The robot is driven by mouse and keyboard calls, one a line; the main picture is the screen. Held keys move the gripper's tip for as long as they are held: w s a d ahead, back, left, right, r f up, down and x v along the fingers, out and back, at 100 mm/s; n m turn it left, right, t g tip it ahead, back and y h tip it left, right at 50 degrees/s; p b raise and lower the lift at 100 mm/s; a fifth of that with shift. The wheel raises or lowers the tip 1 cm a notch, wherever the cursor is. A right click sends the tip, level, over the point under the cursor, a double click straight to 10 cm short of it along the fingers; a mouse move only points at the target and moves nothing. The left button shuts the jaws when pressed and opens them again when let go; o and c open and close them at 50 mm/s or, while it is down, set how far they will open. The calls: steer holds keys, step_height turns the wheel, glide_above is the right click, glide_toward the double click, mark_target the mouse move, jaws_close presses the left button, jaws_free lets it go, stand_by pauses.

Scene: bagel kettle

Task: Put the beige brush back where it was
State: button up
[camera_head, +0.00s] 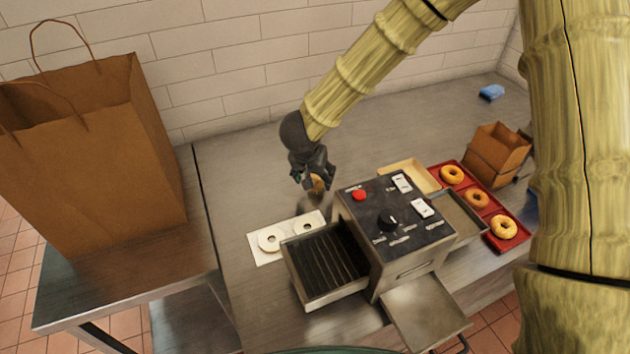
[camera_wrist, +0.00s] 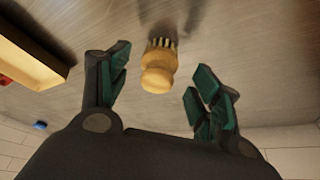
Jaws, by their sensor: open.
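The beige brush (camera_wrist: 158,72) has a rounded knob handle and dark bristles. It stands on the metal counter (camera_wrist: 220,35) between and just beyond my open fingers in the wrist view. In the head view, the brush (camera_head: 317,184) shows partly below my gripper (camera_head: 314,180), behind the toaster machine. My gripper (camera_wrist: 160,88) is open, with a green-padded finger on each side of the brush and neither visibly touching it. The brush's underside is hard to make out.
The toaster machine (camera_head: 395,235) stands close in front. A white board (camera_head: 262,255) with pale bagel halves lies left of it. Right are a beige tray (camera_head: 408,172), a red tray (camera_head: 470,188) with bagels, and a cardboard box (camera_head: 497,152). A blue sponge (camera_head: 491,92) lies at the back.

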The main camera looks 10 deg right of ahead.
steer(key=v, duration=0.8)
steer(key=shift+b, duration=0.3)
steer(key=shift+r, duration=0.15)
